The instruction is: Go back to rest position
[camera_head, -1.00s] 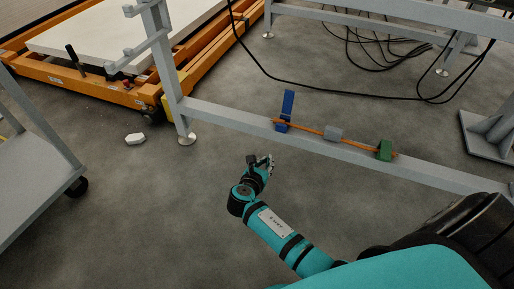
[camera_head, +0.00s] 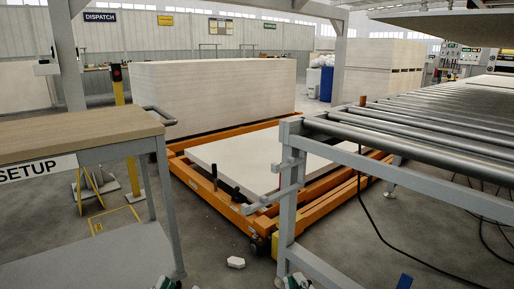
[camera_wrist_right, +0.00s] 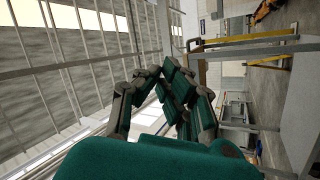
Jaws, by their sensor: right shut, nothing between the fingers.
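My right gripper (camera_wrist_right: 160,72) fills the middle of the right wrist view. Its dark and teal fingers are drawn together at the tips, with nothing between them. In the head view only a small dark and teal part of the right gripper (camera_head: 297,282) shows at the bottom edge, beside the grey frame's post. Another small teal and dark part, seemingly my left gripper (camera_head: 166,283), shows at the bottom edge further left. It is cut off, so its fingers cannot be made out.
A grey roller conveyor frame (camera_head: 288,200) stands at right. An orange lift (camera_head: 215,195) carries a white board (camera_head: 250,165). A wooden-topped cart (camera_head: 75,133) is at left. A white block (camera_head: 236,262) lies on the floor. A blue piece (camera_head: 404,282) shows at the bottom right.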

